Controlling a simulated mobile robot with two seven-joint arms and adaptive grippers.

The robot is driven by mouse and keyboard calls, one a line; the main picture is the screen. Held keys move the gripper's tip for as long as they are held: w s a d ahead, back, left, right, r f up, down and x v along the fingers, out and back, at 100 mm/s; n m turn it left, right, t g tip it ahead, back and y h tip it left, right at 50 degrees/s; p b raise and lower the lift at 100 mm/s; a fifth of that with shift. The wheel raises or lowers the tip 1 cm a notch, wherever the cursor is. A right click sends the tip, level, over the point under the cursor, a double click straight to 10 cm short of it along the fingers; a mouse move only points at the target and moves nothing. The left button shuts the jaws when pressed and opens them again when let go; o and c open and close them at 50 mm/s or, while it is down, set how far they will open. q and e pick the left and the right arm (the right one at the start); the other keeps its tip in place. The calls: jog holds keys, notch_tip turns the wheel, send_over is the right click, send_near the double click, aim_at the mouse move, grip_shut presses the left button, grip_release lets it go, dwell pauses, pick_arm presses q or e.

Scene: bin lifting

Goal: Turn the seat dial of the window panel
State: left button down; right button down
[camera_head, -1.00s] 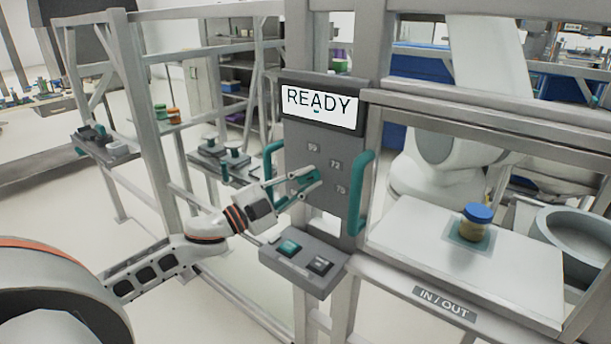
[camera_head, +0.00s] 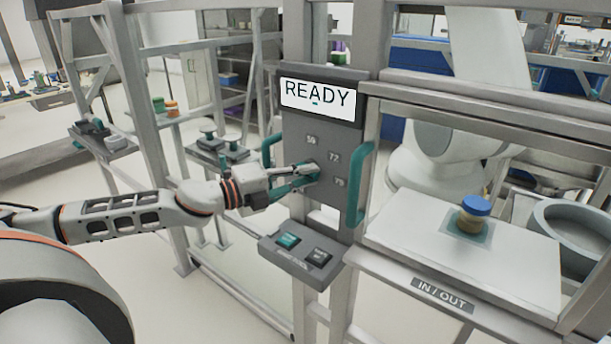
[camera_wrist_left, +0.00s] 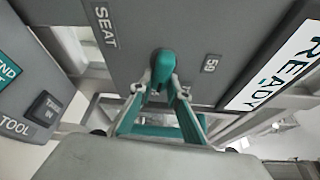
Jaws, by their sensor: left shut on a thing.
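The window panel (camera_head: 330,212) is a grey upright plate below a white display (camera_head: 317,97) that reads READY. Numbers such as 72 are printed on it. My left gripper (camera_head: 311,175) reaches it from the left, with its fingertips at the panel's face. In the left wrist view the seat dial is a teal knob (camera_wrist_left: 163,66) beside the label SEAT (camera_wrist_left: 105,27) and a number that looks like 59. The fingers (camera_wrist_left: 158,90) are closed on either side of the knob. In the head view the gripper mostly hides the dial. My right gripper is not in view.
Teal handles (camera_head: 361,185) flank the panel. A button box (camera_head: 304,258) sticks out below it. To the right, a white IN / OUT shelf (camera_head: 410,245) carries a jar with a blue lid (camera_head: 475,207). Metal frame posts stand around the panel.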

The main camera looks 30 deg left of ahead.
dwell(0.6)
pick_arm(q)
jog(key=c, duration=1.9)
grip_release()
jog(key=shift+v, duration=6)
